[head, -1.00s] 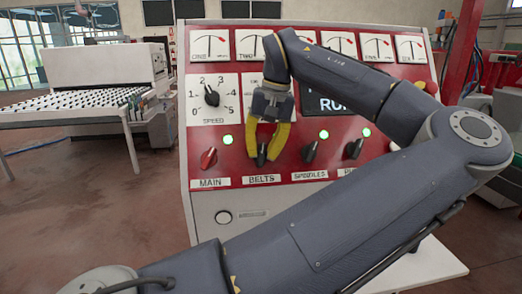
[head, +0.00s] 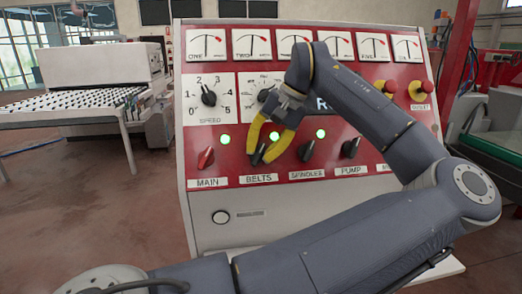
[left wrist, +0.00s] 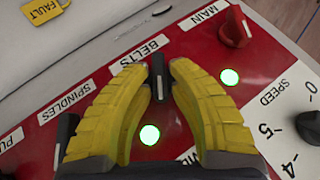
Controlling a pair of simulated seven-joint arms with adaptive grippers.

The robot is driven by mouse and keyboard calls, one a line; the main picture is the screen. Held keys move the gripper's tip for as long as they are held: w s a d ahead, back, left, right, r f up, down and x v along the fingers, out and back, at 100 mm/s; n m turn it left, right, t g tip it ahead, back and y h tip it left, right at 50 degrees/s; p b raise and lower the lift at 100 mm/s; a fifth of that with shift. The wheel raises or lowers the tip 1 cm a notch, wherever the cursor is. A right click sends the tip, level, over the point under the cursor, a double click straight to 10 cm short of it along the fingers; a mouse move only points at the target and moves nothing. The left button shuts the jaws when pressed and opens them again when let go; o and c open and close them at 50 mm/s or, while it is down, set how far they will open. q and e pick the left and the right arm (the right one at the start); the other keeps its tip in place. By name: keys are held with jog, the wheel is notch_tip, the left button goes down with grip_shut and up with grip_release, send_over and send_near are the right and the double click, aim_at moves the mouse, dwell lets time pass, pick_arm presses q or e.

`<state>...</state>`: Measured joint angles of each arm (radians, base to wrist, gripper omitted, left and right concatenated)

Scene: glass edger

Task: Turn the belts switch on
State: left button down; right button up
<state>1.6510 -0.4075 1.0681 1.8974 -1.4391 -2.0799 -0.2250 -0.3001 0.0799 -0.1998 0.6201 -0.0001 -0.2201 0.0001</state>
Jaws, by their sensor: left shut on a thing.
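The belts switch (head: 257,155) is a black knob above the BELTS label on the red panel. My left gripper (head: 266,152) has its yellow fingers closed around this knob, and the gripper is tilted in the head view. In the left wrist view the knob (left wrist: 158,76) with its white line sits between the two fingertips (left wrist: 160,78). The green light (head: 274,136) above the belts switch is lit. It also shows lit between the fingers in the left wrist view (left wrist: 150,135). My right gripper is in no view.
The red MAIN knob (head: 206,158) is to the left, under a lit green light (head: 225,139). The spindles knob (head: 306,150) is close on the right, with the pump knob (head: 350,147) beyond. The speed dial (head: 208,95) is above left.

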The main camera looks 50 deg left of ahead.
pick_arm(q)
jog(key=shift+f, duration=0.15)
jog(key=c, duration=1.4)
grip_release()
jog(key=shift+a, duration=0.1)
jog(key=shift+r, duration=0.2)
jog(key=v, duration=1.1)
jog(key=shift+r, duration=0.35)
jog(key=shift+w+f, duration=0.15)
